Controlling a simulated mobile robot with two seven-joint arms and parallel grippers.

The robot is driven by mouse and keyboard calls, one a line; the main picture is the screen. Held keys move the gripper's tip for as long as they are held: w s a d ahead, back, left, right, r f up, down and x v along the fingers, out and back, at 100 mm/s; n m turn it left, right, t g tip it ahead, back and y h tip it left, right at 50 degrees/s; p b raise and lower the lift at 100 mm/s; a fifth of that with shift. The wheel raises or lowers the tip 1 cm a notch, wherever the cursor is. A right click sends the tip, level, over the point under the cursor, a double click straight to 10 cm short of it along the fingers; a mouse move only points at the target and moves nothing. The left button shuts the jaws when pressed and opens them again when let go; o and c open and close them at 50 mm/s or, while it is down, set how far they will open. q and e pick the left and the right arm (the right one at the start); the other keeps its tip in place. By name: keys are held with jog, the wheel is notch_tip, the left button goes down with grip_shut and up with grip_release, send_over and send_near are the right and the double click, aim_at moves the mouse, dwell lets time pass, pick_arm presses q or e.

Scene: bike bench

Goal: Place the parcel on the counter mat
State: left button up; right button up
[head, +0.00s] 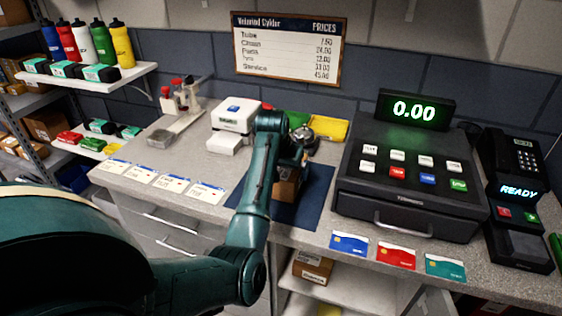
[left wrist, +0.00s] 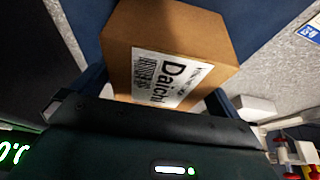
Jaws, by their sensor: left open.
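The parcel (head: 287,186) is a brown cardboard box on the dark blue counter mat (head: 303,208), partly hidden behind my left arm in the head view. In the left wrist view the parcel (left wrist: 185,38) shows a white label reading "Daichi" and fills the space in front of the palm. My left gripper (left wrist: 155,92) is open, with a finger on either side of the parcel's near end. I cannot tell whether the fingers touch it. The mat (left wrist: 260,25) also shows around the box in the left wrist view. My right gripper is not in view.
The cash register (head: 410,185) stands right of the mat, with a card terminal (head: 515,200) beyond it. Several cards lie along the counter's front edge. A white printer-like device (head: 235,115), a bell (head: 299,135) and a yellow packet (head: 328,129) stand behind.

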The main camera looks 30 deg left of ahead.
pick_arm(q)
jog(key=b+v, duration=0.1)
jog(key=v, duration=1.1)
jog(key=shift+f, duration=0.1)
